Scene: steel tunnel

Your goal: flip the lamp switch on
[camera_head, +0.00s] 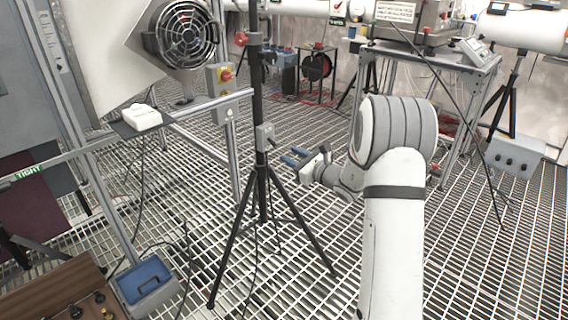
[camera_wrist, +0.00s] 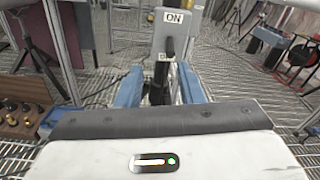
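The lamp switch is a small grey box (camera_head: 265,132) on the black tripod stand in the head view. In the wrist view the switch box (camera_wrist: 186,46) fills the upper middle, with an "ON" label at its top and a black lever (camera_wrist: 170,47) below the label. A second label under the lever is partly hidden. I cannot tell the lever's exact position. My gripper (camera_head: 291,158) has blue fingers and is just right of and below the box. In the wrist view my gripper (camera_wrist: 160,86) is open and empty, its fingers apart below the lever. No lamp head is in view.
The black tripod (camera_head: 262,195) spreads its legs over the grating floor. A metal rail frame (camera_head: 192,108) with a white device (camera_head: 141,116) stands at left, near a fan (camera_head: 186,34). A steel table (camera_head: 435,55) stands at back right.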

